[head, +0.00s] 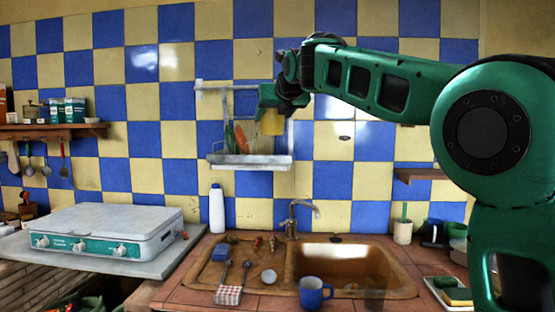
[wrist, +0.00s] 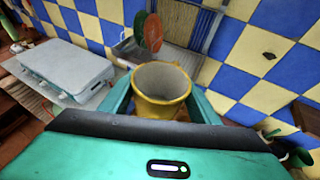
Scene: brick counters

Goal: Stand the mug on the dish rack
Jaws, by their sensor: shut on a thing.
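A yellow mug (head: 272,123) is held by my gripper (head: 268,108) in front of the tiled wall. In the wrist view the mug (wrist: 162,82) sits upright-looking between the two green fingers of my gripper (wrist: 160,100), its empty inside facing the camera. My gripper is shut on it. The dish rack (head: 250,162) hangs on the wall with a pale tray at its bottom and a few plates standing in it. The mug appears above the right part of the rack in the head view; whether it touches anything there I cannot tell. The rack also shows in the wrist view (wrist: 128,50), beyond the mug.
An orange and green plate (wrist: 149,32) stands in the rack, close beyond the mug. Below are the brown sink (head: 345,262), a faucet (head: 292,215), a white bottle (head: 217,208) and a blue mug (head: 312,292). A white stove (head: 100,228) is at left.

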